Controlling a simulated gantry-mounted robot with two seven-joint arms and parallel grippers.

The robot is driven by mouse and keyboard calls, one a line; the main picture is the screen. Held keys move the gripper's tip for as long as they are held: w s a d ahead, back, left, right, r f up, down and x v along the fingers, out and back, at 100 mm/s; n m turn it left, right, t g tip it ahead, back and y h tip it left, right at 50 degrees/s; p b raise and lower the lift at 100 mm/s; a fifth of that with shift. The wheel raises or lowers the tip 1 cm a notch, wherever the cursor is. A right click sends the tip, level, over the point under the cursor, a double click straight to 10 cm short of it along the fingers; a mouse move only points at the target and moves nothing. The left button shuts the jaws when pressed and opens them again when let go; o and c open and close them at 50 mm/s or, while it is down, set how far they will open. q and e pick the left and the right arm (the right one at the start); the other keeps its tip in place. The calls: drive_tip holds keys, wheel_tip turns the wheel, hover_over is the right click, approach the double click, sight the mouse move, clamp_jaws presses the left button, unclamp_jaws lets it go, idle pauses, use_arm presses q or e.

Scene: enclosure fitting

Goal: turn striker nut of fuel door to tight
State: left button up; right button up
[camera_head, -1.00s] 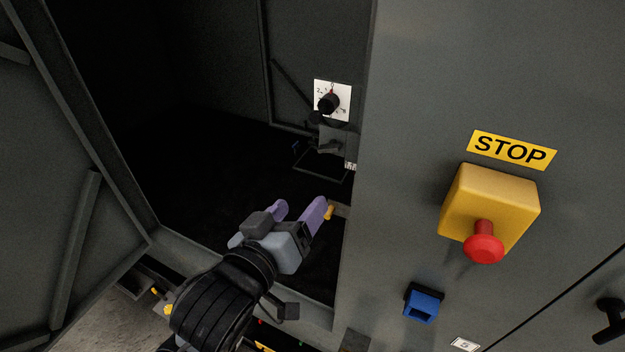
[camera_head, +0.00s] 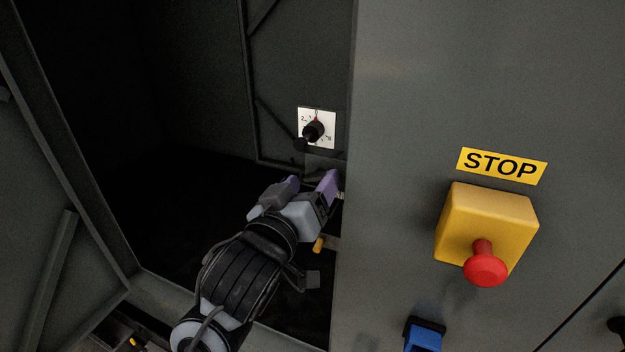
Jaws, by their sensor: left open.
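My left gripper (camera_head: 311,186) reaches into the dark open compartment from below, its two purple fingers apart. Its right finger overlaps the door opening's right edge in the picture, in front of a small grey bracket under the dial; I cannot tell whether it touches anything. The open door (camera_head: 35,190) stands at the left. I cannot make out the striker nut for certain; the gripper hides much of the bracket area. A yellow-tipped part (camera_head: 319,244) on a short grey bar shows just below the gripper, at the opening's right edge. My right gripper is not in view.
A black knob on a white dial plate (camera_head: 317,128) sits inside, above the gripper. On the grey panel right of the opening are a STOP label (camera_head: 502,166), a yellow box (camera_head: 485,222) with a red button (camera_head: 485,268), and a blue fitting (camera_head: 424,336).

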use_arm(q)
drive_tip(key=shift+x, duration=0.75)
drive_tip(key=c, duration=1.1)
drive_tip(key=shift+o, duration=0.2)
